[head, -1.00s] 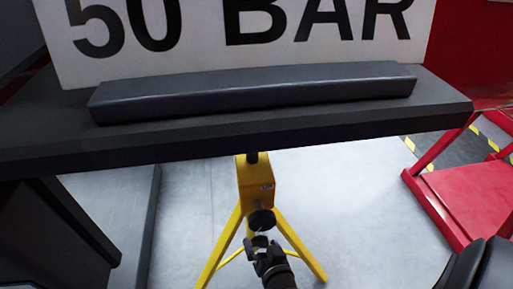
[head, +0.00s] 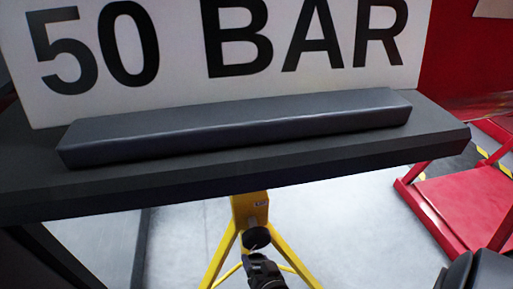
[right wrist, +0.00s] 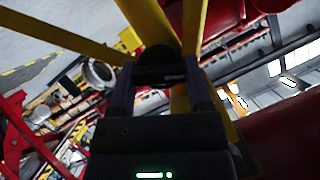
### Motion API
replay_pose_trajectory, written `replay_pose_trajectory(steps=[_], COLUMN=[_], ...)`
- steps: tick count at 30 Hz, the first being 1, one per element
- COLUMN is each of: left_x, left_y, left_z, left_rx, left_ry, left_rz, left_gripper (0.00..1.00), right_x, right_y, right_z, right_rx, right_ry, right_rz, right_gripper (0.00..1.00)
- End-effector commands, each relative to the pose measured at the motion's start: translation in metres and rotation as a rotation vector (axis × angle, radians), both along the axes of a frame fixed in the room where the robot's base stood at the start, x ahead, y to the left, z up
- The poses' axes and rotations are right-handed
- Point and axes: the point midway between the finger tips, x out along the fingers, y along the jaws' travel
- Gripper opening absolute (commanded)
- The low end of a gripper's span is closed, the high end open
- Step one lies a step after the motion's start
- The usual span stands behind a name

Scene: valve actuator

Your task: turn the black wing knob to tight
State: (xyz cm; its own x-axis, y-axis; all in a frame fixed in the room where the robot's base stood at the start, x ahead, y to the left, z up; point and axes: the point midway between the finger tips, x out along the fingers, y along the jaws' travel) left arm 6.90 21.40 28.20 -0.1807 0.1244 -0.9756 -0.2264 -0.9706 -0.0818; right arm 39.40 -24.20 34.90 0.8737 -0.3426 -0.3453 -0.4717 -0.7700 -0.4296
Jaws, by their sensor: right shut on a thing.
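The black wing knob (head: 257,238) is on the front of a yellow block (head: 250,208) on a yellow tripod stand, below the dark shelf. My right gripper (head: 258,257) reaches up to the knob from below. In the right wrist view, the two fingers of my right gripper (right wrist: 158,82) are on either side of the dark knob (right wrist: 158,62) and shut on it, with the yellow stand behind. The knob's wings and any tight marking are too dark and small to make out. My left gripper is not in view.
A dark shelf (head: 230,182) with a long dark bar (head: 235,128) and a white "50 BAR" sign (head: 180,85) overhangs the stand. A red platform (head: 470,205) stands at the right. Grey floor lies around the tripod legs.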

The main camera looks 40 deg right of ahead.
Motion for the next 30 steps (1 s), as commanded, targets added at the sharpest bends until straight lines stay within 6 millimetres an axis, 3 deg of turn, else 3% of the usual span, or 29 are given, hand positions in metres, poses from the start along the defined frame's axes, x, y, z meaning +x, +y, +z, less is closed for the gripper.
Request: replay_pose_trajectory(steps=[11,30], left_x=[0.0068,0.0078], left_y=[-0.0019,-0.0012], left_z=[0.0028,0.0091], left_rx=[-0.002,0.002], left_ry=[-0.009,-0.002], left_rz=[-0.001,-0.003], left_gripper=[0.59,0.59], right_x=[-0.0008,-0.0017], right_y=[-0.0009,-0.0015], right_z=[-0.0015,-0.0036], right_rx=[0.145,0.644], right_ry=[-0.087,-0.393], right_rz=[0.001,0.004], right_gripper=[0.06,0.06])
